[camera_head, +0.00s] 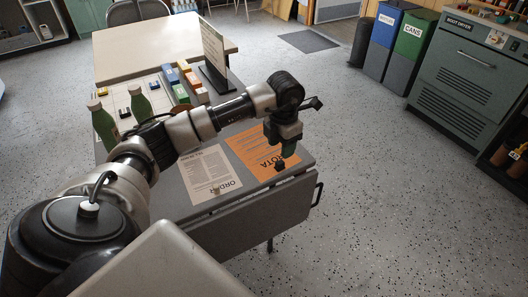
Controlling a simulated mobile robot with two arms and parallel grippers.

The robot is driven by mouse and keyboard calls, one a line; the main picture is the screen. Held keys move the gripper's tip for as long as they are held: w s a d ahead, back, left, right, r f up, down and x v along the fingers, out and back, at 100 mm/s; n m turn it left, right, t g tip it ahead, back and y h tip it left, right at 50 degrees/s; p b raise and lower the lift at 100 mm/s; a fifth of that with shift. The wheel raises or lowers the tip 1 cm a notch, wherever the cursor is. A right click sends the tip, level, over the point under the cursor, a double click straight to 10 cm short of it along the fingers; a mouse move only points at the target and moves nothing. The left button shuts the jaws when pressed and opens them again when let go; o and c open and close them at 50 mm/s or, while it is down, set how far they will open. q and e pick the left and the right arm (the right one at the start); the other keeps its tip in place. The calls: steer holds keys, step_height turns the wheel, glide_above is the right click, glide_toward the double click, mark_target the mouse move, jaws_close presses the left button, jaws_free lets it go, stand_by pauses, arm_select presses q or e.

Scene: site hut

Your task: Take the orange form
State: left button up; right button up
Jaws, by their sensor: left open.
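The orange form (252,146) lies flat on the grey table (178,208) near its right end, with dark print partly readable as "ROTA". A small dark object (280,164) sits on its lower edge. My left gripper (288,150) is over the right side of the orange form, pointing down and open; it hides part of the sheet. I cannot tell its exact height above the paper. A white form (205,172) marked "ORDER" lies to the left of the orange one, with a small light object (215,190) on its lower edge. My right gripper is not in view.
Green bottles (103,128), coloured blocks (181,93) and an upright sign (214,50) stand further back on the table. A pale table (130,50) is behind. Blue (384,35) and green (410,45) bins and a boot dryer (465,70) stand right.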

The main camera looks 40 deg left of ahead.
mark_target(280, 162)
arm_select(q)
steer(key=shift+s+f, duration=0.15)
steer(key=shift+f, duration=2.9)
steer(key=shift+d, duration=0.1)
jaws_close()
